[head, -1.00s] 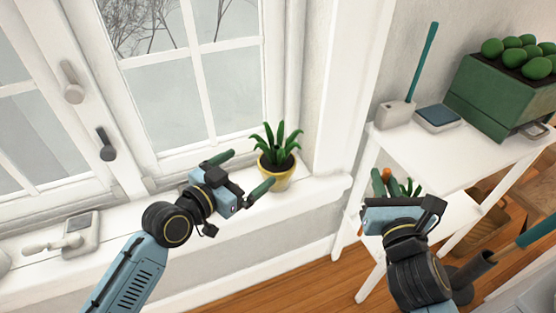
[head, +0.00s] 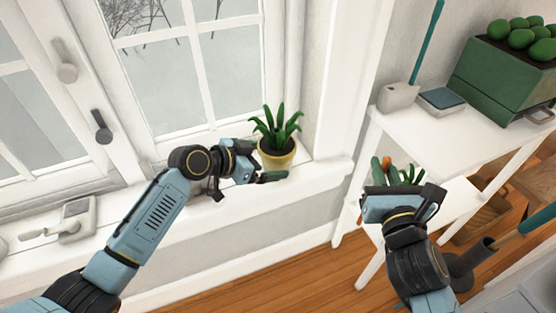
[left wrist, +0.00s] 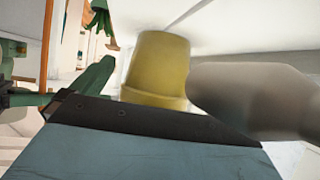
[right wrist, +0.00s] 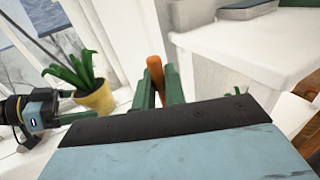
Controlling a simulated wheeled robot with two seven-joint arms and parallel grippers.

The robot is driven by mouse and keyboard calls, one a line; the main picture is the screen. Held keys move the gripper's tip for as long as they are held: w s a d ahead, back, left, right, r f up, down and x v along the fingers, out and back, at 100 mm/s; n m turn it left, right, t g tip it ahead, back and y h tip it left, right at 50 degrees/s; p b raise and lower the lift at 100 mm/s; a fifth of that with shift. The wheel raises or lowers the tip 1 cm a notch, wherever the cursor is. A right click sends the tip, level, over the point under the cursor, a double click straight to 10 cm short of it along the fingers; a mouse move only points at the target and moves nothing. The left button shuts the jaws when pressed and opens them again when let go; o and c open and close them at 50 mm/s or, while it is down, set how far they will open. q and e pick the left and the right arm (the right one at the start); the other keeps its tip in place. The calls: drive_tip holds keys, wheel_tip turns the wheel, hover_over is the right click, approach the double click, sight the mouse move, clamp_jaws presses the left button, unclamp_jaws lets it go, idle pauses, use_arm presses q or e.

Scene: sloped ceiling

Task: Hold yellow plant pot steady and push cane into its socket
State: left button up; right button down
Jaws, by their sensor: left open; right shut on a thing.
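The yellow plant pot (head: 277,159) with a spiky green plant stands upright on the white windowsill. My left gripper (head: 262,162) is open at the pot; in the left wrist view the yellow pot (left wrist: 160,62) lies between its two fingers. I cannot tell whether either finger touches it. My right gripper (head: 398,172) is shut on the cane, an orange-brown rod (head: 386,162), to the right of the pot and apart from it. The cane's end also shows between the green fingers in the right wrist view (right wrist: 155,68). The socket is not visible.
A grey device (head: 76,218) lies on the sill at left. Window handles project above the sill.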

use_arm(q)
drive_tip(key=shift+b+x, duration=0.75)
drive_tip(key=shift+x, duration=0.8)
drive_tip(key=c, duration=0.8)
